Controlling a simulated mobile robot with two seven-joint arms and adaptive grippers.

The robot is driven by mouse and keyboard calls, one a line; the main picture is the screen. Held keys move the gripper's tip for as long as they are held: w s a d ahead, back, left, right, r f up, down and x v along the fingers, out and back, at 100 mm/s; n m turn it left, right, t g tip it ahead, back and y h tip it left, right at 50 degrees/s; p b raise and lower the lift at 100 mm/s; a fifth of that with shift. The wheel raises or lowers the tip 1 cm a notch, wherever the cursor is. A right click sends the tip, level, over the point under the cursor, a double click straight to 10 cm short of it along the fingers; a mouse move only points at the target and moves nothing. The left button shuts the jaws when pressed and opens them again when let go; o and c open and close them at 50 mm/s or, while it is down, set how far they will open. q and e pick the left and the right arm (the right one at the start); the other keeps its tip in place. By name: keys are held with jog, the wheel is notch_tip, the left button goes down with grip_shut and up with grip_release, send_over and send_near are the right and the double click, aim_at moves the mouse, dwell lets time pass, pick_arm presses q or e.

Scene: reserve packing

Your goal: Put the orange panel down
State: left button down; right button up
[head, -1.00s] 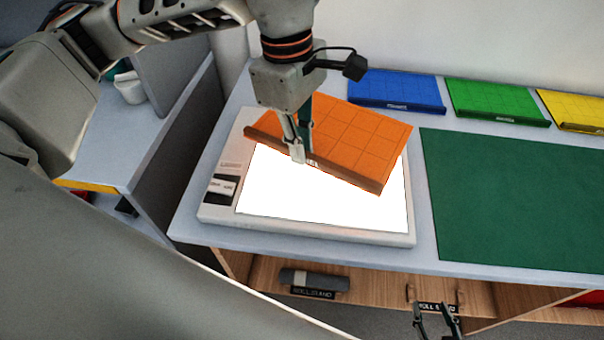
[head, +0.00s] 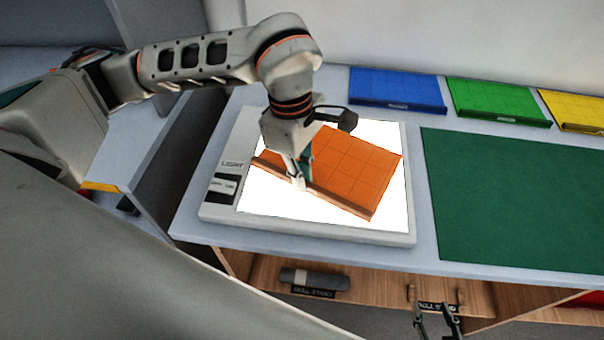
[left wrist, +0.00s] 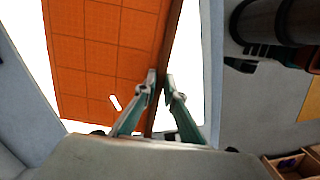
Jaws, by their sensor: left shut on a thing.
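The orange panel (head: 345,168) is a flat gridded board with a thicker darker front edge. It lies turned at an angle over the bright white surface of the light box (head: 228,212); whether it touches that surface I cannot tell. My left gripper (head: 300,183) is shut on the panel's front edge, near its left part. In the left wrist view, the fingers (left wrist: 160,92) pinch the edge of the orange panel (left wrist: 95,60). My right gripper (head: 436,318) shows only in part at the bottom of the head view, away from the panel.
A dark green mat (head: 510,195) lies right of the light box. A shelf below holds a grey roll (head: 314,279).

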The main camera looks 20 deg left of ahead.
pick_arm(q)
jog(key=c, duration=2.1)
grip_release()
jog(key=shift+f, duration=0.1)
jog(key=shift+c, duration=0.2)
notch_tip(320, 180, up, 12)
jog(key=a, duration=0.1)
jog(key=shift+a, duration=0.1)
